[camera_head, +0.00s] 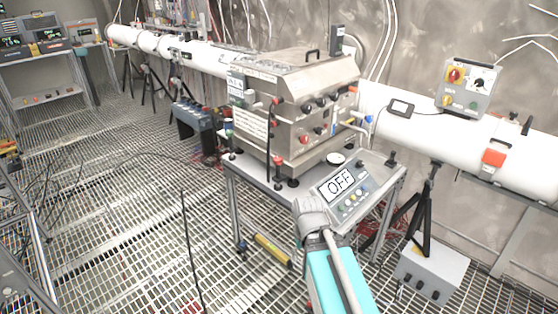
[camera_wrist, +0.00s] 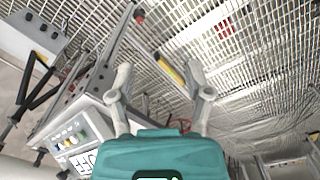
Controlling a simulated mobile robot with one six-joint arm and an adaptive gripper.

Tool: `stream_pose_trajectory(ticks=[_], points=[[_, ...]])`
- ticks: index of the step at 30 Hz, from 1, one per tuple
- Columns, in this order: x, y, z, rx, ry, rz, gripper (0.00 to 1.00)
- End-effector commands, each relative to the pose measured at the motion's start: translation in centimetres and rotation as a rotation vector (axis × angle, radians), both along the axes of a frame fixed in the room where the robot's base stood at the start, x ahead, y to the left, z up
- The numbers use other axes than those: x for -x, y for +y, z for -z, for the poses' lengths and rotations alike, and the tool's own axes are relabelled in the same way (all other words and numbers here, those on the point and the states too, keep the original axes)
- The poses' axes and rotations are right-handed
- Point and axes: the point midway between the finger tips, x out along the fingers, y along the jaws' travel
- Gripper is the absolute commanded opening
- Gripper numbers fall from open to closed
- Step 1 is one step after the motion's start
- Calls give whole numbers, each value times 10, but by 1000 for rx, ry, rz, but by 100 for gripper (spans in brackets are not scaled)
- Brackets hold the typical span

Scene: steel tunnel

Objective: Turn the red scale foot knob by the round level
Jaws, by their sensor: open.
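A small red knob (camera_head: 278,160) on a black base stands at the front left of the scale table (camera_head: 258,178), before the steel box. A round white disc with a dark rim (camera_head: 336,158), which looks like the round level, lies on the table right of it. My gripper (camera_head: 310,208) is below and right of the red knob, in front of the table and apart from it. In the wrist view my gripper (camera_wrist: 160,74) is open, with nothing between its fingers. A red-tipped part (camera_wrist: 138,15) shows beyond them; I cannot tell whether it is the same knob.
The steel box (camera_head: 300,110) fills most of the table. A yellow bar (camera_head: 272,249) lies on the grating. A black tripod (camera_head: 428,205) and grey box (camera_head: 432,270) stand at right.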

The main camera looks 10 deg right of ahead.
Motion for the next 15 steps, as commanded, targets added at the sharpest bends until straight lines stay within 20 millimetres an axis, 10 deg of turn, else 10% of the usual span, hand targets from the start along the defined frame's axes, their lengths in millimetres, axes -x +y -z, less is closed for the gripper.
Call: stream_pose_trajectory(ticks=[8,15], points=[[-25,-8,11,100,-70,-109,93],[-86,-39,22,384,-206,-413,93]])
